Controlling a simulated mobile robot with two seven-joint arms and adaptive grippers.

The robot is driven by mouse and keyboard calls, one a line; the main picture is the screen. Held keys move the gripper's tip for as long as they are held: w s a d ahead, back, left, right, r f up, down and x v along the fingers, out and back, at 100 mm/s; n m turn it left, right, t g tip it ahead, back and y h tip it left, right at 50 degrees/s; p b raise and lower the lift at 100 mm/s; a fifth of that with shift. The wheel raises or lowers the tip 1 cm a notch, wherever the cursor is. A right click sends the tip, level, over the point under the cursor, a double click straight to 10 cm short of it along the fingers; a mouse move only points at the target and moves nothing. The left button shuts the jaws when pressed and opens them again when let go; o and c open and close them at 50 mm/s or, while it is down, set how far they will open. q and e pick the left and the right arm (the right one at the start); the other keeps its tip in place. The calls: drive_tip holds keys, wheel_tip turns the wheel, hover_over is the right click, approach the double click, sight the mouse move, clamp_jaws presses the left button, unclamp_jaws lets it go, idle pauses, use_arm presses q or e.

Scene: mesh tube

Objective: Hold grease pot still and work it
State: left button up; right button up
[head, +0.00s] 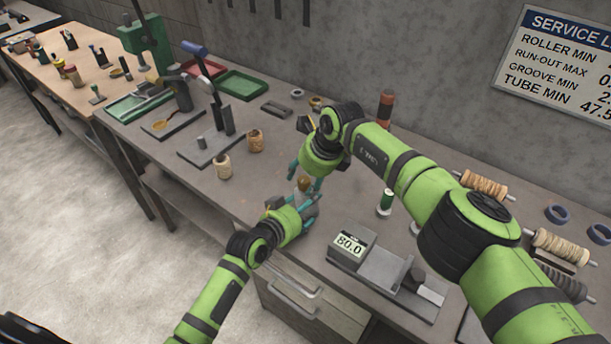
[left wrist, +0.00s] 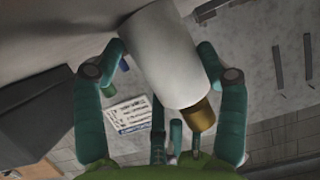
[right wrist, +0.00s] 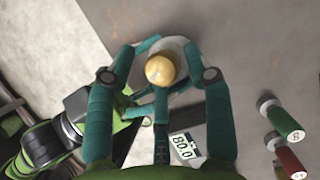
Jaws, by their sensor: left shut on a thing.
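The grease pot is a white cylinder (left wrist: 160,50) with a brass knob (left wrist: 200,115) at one end. My left gripper (head: 298,206) is shut on its body, one finger on each side in the left wrist view. The pot is held near the front edge of the bench, its knob (head: 304,184) upward in the head view. My right gripper (head: 305,177) is above it, pointing down. In the right wrist view its fingers stand apart on both sides of the knob (right wrist: 160,69), with gaps showing. The fingers hide much of the pot's body in the head view.
A gauge reading 80.0 (head: 349,243) stands right of the grippers. A green-and-white spool (head: 385,203) stands behind it. Green trays (head: 243,84) lie farther back.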

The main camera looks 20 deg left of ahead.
drive_tip(key=c, duration=0.7)
drive_tip(key=shift+w+r+m, duration=0.1)
drive_tip(key=shift+m, duration=0.2)
drive_tip(key=shift+m+t, duration=0.6)
drive_tip(key=shift+m, duration=0.3)
drive_tip(key=m+h, duration=0.1)
drive_tip(key=m, duration=0.1)
drive_tip(key=m+t, duration=0.1)
drive_tip(key=m, duration=0.1)
drive_tip(key=shift+a+h, duration=0.2)
drive_tip(key=shift+h, duration=0.2)
drive_tip(key=shift+m+t+h, duration=0.7)
drive_tip(key=shift+m+h, duration=0.1)
drive_tip(key=shift+m, duration=1.3)
drive_tip(key=shift+d, duration=0.1)
